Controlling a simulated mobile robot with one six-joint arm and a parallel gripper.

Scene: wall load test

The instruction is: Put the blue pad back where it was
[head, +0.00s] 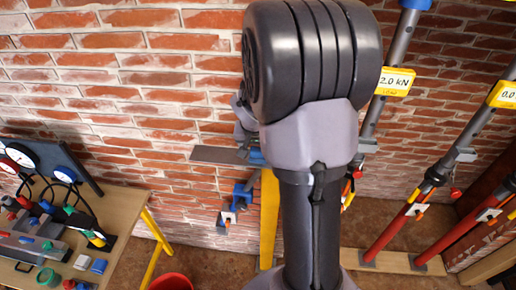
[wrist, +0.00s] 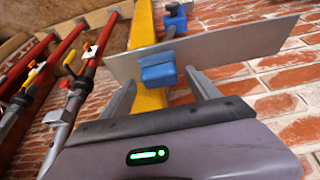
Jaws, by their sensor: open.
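In the wrist view, a small blue block (wrist: 158,58), possibly the blue pad, sits against the edge of a thin grey plate (wrist: 235,45). My gripper (wrist: 160,80) is open, its two fingers on either side of the block. I cannot tell whether either finger touches it. In the head view my arm hides most of the gripper; the plate (head: 218,155) sticks out to the left, and a bit of blue (head: 256,158) shows beside the arm. Another small blue piece (head: 99,265) lies on the wooden table (head: 130,205).
A yellow post (head: 269,215) stands close to the brick wall, with a blue clamp (head: 240,195) nearby. Red and grey props (head: 395,235) stand at the right. Gauges (head: 20,155) and small parts crowd the table; a red bucket (head: 170,281) is beside it.

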